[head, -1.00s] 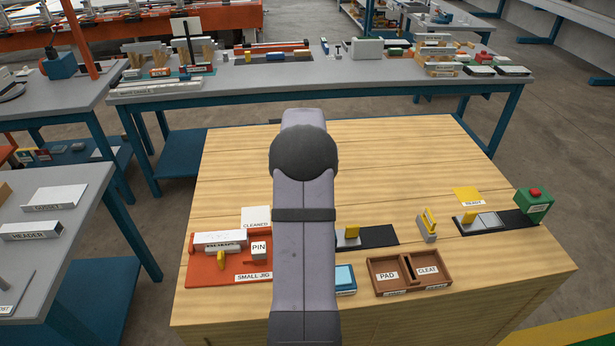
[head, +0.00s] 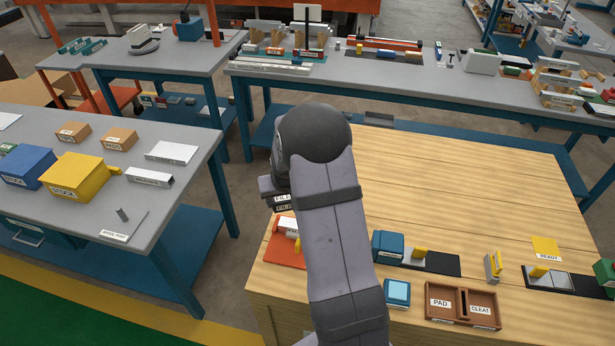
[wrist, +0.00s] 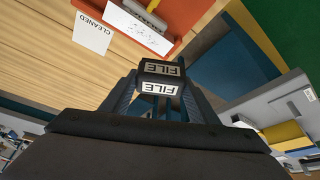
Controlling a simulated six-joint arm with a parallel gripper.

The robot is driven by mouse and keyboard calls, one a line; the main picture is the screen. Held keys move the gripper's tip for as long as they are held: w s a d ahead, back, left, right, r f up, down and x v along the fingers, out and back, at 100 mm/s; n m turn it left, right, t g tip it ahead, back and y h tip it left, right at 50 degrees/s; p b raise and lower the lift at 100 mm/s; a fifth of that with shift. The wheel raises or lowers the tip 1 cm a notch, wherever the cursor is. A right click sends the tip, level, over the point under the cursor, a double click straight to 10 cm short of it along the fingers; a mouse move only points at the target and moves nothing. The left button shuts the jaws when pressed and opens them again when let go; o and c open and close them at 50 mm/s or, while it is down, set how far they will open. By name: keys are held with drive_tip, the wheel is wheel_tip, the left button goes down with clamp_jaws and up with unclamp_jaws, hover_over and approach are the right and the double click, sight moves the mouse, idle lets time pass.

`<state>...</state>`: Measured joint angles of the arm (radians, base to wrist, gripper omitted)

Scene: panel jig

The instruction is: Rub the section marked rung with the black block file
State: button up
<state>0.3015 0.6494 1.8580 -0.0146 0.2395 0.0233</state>
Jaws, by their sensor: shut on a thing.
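My gripper (wrist: 160,95) is shut on the black block file (wrist: 160,78), whose FILE labels face the wrist camera. In the head view the file (head: 281,203) shows at the left of my arm, above the bench near the red small jig (head: 283,252). In the wrist view the jig (wrist: 190,14) is ahead of the file, with a white piece (wrist: 137,30) bearing a label too blurred to read. The file appears apart from it. I cannot read the word rung anywhere. My arm hides much of the jig in the head view.
The CLEANED card (wrist: 93,30) lies beside the jig. To the right in the head view are a blue block (head: 388,246), a blue-topped box (head: 397,292) and the PAD and CLEAT tray (head: 461,291). The bench's far middle (head: 430,180) is bare.

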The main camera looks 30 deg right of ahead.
drive_tip(key=shift+s+f+n, duration=0.25)
drive_tip(key=shift+f+n, duration=0.15)
drive_tip(key=shift+f, duration=0.35)
drive_tip(key=shift+w+d+r+n+y, duration=0.15)
drive_tip(key=shift+w+d+n+y, duration=0.15)
drive_tip(key=shift+w+d+n, duration=0.25)
drive_tip(key=shift+w+n, duration=0.2)
drive_tip(key=shift+n, duration=0.15)
drive_tip(key=shift+r, duration=0.1)
